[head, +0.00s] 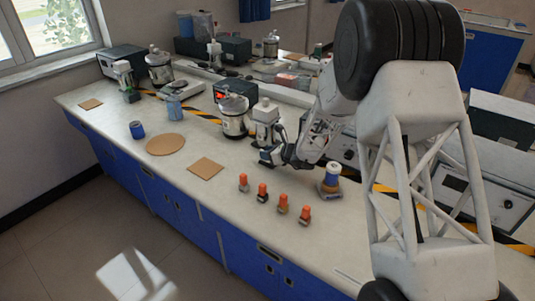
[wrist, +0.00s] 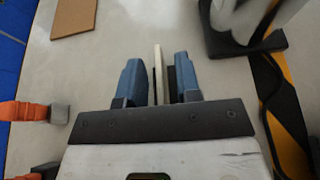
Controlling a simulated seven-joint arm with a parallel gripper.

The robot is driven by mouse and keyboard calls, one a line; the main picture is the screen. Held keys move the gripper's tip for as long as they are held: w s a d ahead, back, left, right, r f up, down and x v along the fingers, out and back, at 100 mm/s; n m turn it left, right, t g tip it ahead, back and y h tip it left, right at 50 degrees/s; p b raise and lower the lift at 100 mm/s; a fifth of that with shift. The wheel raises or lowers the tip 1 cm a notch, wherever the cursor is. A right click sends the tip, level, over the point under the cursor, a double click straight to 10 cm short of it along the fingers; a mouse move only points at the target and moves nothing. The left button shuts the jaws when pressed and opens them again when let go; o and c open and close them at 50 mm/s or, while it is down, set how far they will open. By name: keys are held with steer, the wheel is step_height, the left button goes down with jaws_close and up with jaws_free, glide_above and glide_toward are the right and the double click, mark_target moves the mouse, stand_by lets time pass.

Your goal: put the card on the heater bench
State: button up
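My gripper (head: 274,157) is low over the bench top, beside a white bottle. In the wrist view its two blue fingers (wrist: 159,78) point forward with a thin cream strip (wrist: 159,72) between them. The strip looks like the card seen edge-on. Dark pads lie close on both sides of it, and I cannot tell whether they touch it. The card cannot be made out in the head view. I cannot tell for sure which apparatus is the heater bench.
Several orange-capped vials (head: 263,193) stand near the front edge. A square mat (head: 205,168) and a round mat (head: 165,144) lie flat at left. The white bottle (head: 265,122) and a metal pot (head: 234,118) stand behind.

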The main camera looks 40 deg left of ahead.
steer(key=shift+r, duration=0.2)
steer(key=shift+v, duration=0.85)
steer(key=shift+d+r, duration=0.5)
steer(key=shift+d, duration=0.15)
steer(key=shift+r, duration=3.2)
